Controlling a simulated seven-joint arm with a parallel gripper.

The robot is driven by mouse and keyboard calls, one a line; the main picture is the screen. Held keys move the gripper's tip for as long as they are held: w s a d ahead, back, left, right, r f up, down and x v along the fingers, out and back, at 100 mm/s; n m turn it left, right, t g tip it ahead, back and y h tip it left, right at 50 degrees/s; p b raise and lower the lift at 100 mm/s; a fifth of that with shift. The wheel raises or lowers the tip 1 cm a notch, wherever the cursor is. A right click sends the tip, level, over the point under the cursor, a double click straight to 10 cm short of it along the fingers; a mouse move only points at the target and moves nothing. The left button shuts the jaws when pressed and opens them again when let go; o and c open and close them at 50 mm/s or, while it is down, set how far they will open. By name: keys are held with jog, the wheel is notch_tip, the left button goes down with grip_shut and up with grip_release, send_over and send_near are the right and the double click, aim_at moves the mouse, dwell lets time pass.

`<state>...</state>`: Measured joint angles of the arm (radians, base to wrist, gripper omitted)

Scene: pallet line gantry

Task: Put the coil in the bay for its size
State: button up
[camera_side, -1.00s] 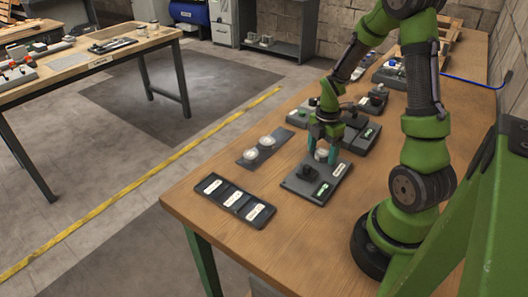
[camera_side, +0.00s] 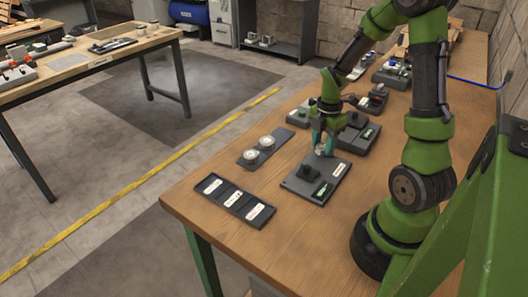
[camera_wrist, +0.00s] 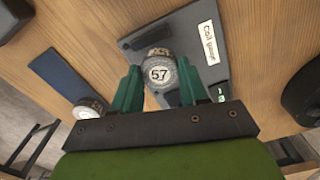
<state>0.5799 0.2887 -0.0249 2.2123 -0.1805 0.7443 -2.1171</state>
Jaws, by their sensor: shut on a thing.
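My gripper (camera_side: 323,143) is over the back edge of the dark coil gauge (camera_side: 315,186). Its green fingers (camera_wrist: 159,93) are shut on a round grey coil (camera_wrist: 160,73), whose white face seems to read 57. Only a little of this coil shows between the fingers in the side view. I cannot tell whether it touches the gauge. The bay tray (camera_side: 237,200), with three white-labelled bays, lies at the table's front left. Its labels are too small to read.
Two more coils, a nearer one (camera_side: 250,155) and a farther one (camera_side: 267,142), sit on a blue-grey strip (camera_side: 286,136) left of the gauge. Other dark devices (camera_side: 359,132) crowd behind. Bare wood separates gauge and tray.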

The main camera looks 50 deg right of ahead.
notch_tip(320, 180, up, 7)
jog(key=shift+f, duration=0.2)
jog(key=w+a+f+n, duration=0.1)
jog(key=a+n, duration=0.1)
jog(key=a, duration=0.6)
jog(key=a+f+n, duration=0.1)
jog(key=a, duration=0.7)
jog(key=w+a+f+n, duration=0.1)
jog(key=a+f+n, duration=0.1)
jog(key=a, duration=0.6)
jog(key=shift+w+f+n, duration=0.1)
jog(key=shift+w+n, duration=0.2)
jog(key=shift+f, duration=0.15)
jog(key=shift+w+m, duration=0.15)
jog(key=shift+m, duration=0.35)
send_over(213, 187)
jog(key=shift+f, duration=2.5)
